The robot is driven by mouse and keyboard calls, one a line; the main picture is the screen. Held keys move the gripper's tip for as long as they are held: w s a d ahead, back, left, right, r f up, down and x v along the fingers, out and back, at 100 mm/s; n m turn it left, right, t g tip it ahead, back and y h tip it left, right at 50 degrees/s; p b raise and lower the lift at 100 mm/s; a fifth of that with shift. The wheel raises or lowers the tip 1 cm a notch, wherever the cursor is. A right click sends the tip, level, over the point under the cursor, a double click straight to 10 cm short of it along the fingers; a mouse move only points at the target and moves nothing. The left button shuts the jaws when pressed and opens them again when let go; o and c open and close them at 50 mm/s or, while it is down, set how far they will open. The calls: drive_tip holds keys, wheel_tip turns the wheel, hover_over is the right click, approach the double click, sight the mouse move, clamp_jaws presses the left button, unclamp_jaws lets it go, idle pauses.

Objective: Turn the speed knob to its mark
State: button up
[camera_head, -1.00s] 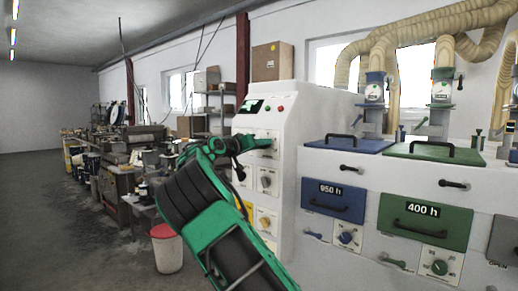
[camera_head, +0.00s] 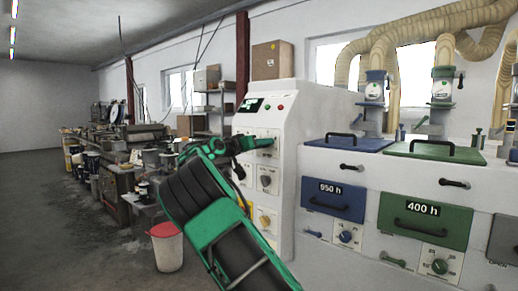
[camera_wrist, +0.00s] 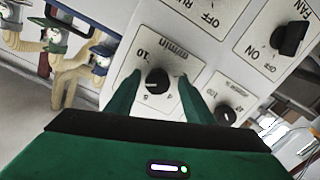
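The speed knob (camera_wrist: 157,80) is black and round, on a white plate (camera_wrist: 137,62) marked "m/min" and "10", which reads upside down in the wrist view. A pale pointer line shows on the knob. My gripper (camera_wrist: 159,77) is open, with one green finger on each side of the knob and a visible gap to it. Whether the fingertips reach past the knob's face I cannot tell. In the head view my gripper (camera_head: 268,143) is at the upper front of the white control cabinet (camera_head: 309,130), hiding the speed knob.
In the wrist view a smaller black knob (camera_wrist: 226,114) sits close to the right finger, and a fan switch (camera_wrist: 289,38) is farther right. Another knob (camera_head: 265,181) lies below my gripper in the head view. Blue (camera_head: 333,200) and green (camera_head: 424,221) drawers stand to the right.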

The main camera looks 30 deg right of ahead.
drive_tip(key=shift+a, duration=0.1)
drive_tip(key=v, duration=1)
drive_tip(key=shift+a, duration=0.3)
drive_tip(key=s+d+f+g+y, duration=0.2)
drive_tip(key=s+d+f, duration=0.2)
drive_tip(key=d, duration=0.2)
drive_tip(key=s+d+f+g+y, duration=0.1)
drive_tip(key=s+d+f, duration=0.25)
drive_tip(key=d, duration=0.25)
drive_tip(key=s+d+f+g+y, duration=0.2)
drive_tip(key=s+d+f+y, duration=0.35)
drive_tip(key=s+f, duration=0.6)
drive_tip(key=s+a+f+n+y, duration=0.1)
drive_tip(key=s+a, duration=0.5)
drive_tip(key=s, duration=0.6)
drive_tip(key=s+a+f+n+g+y, duration=0.1)
drive_tip(key=s+a+f+y, duration=0.3)
drive_tip(key=s, duration=0.8)
drive_tip(key=s+a+f+n+y, duration=0.1)
drive_tip(key=s+a+f+y, duration=0.2)
drive_tip(key=s+a+f, duration=0.3)
drive_tip(key=s+a, duration=0.3)
drive_tip(key=s, duration=0.4)
drive_tip(key=shift+f, duration=0.15)
drive_tip(key=c, duration=0.4)
